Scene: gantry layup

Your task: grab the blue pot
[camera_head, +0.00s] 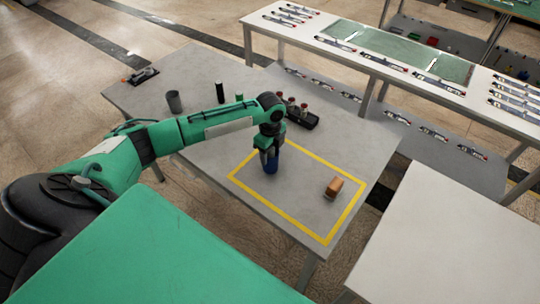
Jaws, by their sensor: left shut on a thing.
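The blue pot (271,167) is small and dark blue. It is inside the yellow taped square on the grey table, near the square's upper left side. My left gripper (270,155) points down over the pot and is shut on it. The fingers cover the pot's upper part. I cannot tell whether the pot touches the table. My right gripper is not in view.
A black tray with red-topped items (301,115) stands behind the gripper. A grey cup (174,101) and dark cylinders (220,92) stand further left. The square's front part is clear.

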